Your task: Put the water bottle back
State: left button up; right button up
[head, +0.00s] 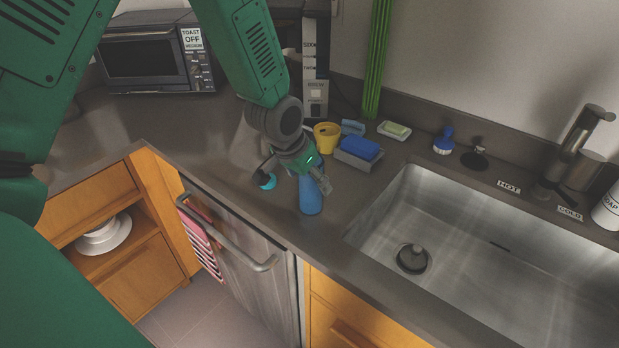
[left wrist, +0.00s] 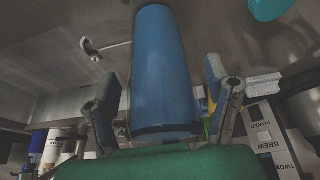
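The blue water bottle (head: 311,196) stands on the counter near its front edge, between the dishwasher and the sink. My left gripper (head: 322,180) is at the bottle and hides its upper part in the head view. In the left wrist view the bottle (left wrist: 162,70) lies between the two fingers of the left gripper (left wrist: 165,105), which are spread wide. A gap shows on each side of the bottle, so the gripper is open around it. My right gripper is not in view.
The sink (head: 450,250) is to the right. A yellow cup (head: 326,137), a blue sponge (head: 360,148) and a soap dish (head: 394,130) are behind the bottle. A small teal round thing (head: 266,181) is left of it. A toaster oven (head: 155,55) stands at the back left. An open cabinet shelf holds white plates (head: 103,234).

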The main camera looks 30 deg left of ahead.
pick_arm(q)
jog(key=d+v, duration=0.1)
jog(key=v, duration=1.1)
jog(key=s+d+f+g, duration=0.1)
jog(key=s+f, duration=0.3)
jog(key=f, duration=0.5)
jog(key=s+f+g, duration=0.1)
jog(key=s+f, duration=0.4)
jog(key=f, duration=0.4)
jog(key=s+d+f+g, duration=0.2)
jog(key=s+f, duration=0.9)
jog(key=s, duration=0.4)
jog(key=shift+s+n+y, duration=0.3)
